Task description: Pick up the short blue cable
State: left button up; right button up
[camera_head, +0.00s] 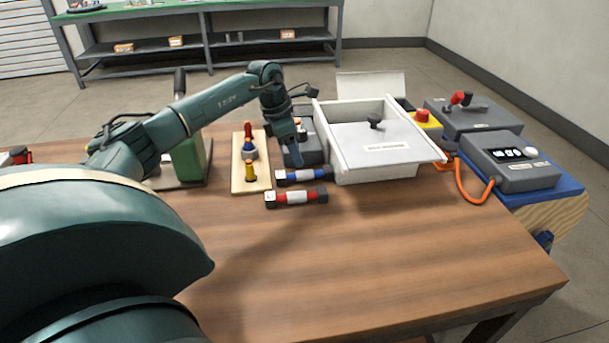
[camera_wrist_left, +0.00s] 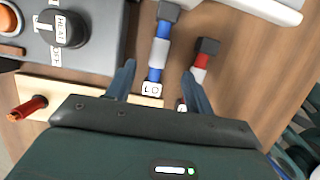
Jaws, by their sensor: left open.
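In the left wrist view my left gripper (camera_wrist_left: 160,82) is open. The blue cable (camera_wrist_left: 158,54) runs away from between its fingers, its pale labelled end lying between them. I see no contact with it. A similar red cable (camera_head: 296,197) lies just nearer; in the wrist view the red cable (camera_wrist_left: 202,62) is partly hidden by the right finger.
A white lidded box (camera_head: 341,155) stands right of the cables. A wooden board (camera_head: 240,178) with coloured pegs and a dark grey unit (camera_head: 308,150) stand close by. A green block (camera_head: 187,162) is farther left. An orange cord (camera_head: 472,194) hangs at right. The table's front is clear.

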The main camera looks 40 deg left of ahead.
aim_at(304, 171)
pick_arm(q)
jog(key=shift+x, duration=3.5)
jog(key=shift+c, duration=0.5)
jog(key=c, duration=1)
jog(key=shift+r, duration=0.1)
